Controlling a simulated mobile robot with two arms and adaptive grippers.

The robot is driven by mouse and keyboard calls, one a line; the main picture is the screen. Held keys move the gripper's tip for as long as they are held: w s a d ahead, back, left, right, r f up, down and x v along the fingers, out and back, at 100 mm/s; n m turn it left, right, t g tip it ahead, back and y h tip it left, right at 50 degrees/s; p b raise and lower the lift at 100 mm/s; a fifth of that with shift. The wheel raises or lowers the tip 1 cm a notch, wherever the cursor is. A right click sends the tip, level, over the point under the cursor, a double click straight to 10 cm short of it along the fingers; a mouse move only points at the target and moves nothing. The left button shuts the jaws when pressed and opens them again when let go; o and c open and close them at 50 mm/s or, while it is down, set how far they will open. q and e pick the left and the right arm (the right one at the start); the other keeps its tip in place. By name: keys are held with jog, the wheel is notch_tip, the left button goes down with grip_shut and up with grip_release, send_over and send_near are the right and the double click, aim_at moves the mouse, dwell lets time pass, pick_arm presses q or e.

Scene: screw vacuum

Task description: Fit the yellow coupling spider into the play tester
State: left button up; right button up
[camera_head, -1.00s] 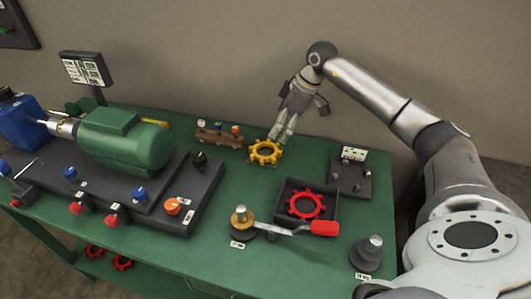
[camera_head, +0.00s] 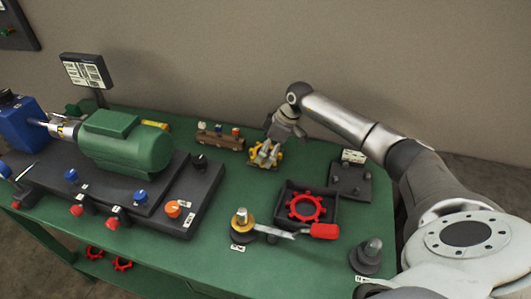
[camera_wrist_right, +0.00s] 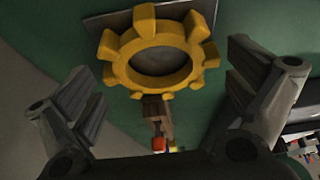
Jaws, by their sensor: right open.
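The yellow coupling spider (camera_head: 279,154) lies at the back of the green bench. It is partly hidden behind my right gripper (camera_head: 264,157) in the head view. In the right wrist view the spider (camera_wrist_right: 157,66) is a thick yellow ring with blunt teeth, over a grey plate. My right gripper is open, with one finger on each side of the spider and a gap on both sides. A dark fixture with pegs and a white label (camera_head: 351,180) stands to the right; I cannot read whether it is the play tester. My left gripper is not in view.
A wooden rack (camera_head: 219,139) with small coloured pieces stands left of the spider. A black tray (camera_head: 286,213) holds a red spider (camera_head: 307,207). A red-handled tool (camera_head: 324,231) lies in front. A green motor (camera_head: 125,145) fills the left side.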

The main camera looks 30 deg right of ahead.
jog(key=c, duration=0.7)
jog(key=shift+r, duration=0.1)
jog(key=shift+r, duration=0.6)
jog(key=s+a+r, duration=0.8)
jog(key=s+r, duration=0.3)
jog(key=shift+s+r, duration=0.25)
jog(key=shift+r, duration=0.05)
